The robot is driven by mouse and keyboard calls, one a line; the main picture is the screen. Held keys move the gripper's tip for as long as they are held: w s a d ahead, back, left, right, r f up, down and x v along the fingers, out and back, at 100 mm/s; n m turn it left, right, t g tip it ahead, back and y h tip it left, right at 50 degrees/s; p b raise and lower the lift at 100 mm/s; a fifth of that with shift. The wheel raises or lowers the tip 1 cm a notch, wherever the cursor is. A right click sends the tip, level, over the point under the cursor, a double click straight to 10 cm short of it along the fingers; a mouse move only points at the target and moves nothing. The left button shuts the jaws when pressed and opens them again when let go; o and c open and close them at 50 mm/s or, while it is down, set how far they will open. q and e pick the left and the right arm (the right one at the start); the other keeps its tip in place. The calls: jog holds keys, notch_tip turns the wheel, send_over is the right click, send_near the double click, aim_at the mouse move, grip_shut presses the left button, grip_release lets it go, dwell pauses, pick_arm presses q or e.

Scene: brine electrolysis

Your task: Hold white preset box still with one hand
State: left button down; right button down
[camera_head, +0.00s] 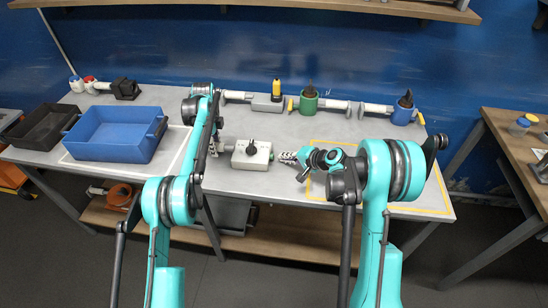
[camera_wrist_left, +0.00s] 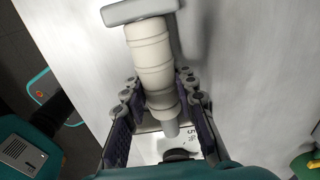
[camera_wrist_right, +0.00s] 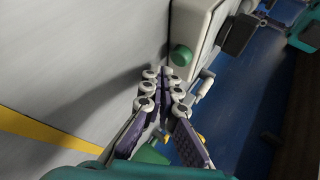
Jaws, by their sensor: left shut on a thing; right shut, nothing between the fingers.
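The white preset box (camera_head: 252,157) with a black knob stands on the grey table at centre. In the left wrist view part of its white face (camera_wrist_left: 150,148) shows beyond my left gripper (camera_wrist_left: 160,84). That gripper is shut on the lower part of a ribbed white cylinder (camera_wrist_left: 153,60) with a grey crossbar end. The cylinder's narrow grey end points at the box; whether they are joined is unclear. My right gripper (camera_head: 287,157) is shut and empty just right of the box. In the right wrist view its tips (camera_wrist_right: 160,72) are close to the box's green button (camera_wrist_right: 181,56).
A blue bin (camera_head: 112,149) and a black bin (camera_head: 40,140) stand at the left. Along the back are a green container (camera_head: 308,104), a blue container (camera_head: 402,115) and white cylinders. A yellow outline (camera_head: 425,209) marks the right of the table.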

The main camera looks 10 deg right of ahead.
jog(key=shift+a, duration=0.1)
dwell(0.4)
jog(key=shift+w+a, duration=0.1)
jog(key=shift+a, duration=0.2)
jog(key=shift+w+a, duration=0.2)
jog(key=shift+a, duration=0.45)
dwell(0.7)
jog(key=shift+s+d, duration=0.2)
jog(key=shift+d, duration=0.35)
jog(key=shift+s+d, duration=0.15)
jog(key=shift+d, duration=0.35)
jog(key=shift+s+d, duration=0.25)
jog(key=shift+d, duration=0.7)
jog(key=shift+s+d, duration=0.3)
jog(key=shift+d, duration=0.7)
jog(key=shift+s+d, duration=0.25)
jog(key=shift+d, duration=0.7)
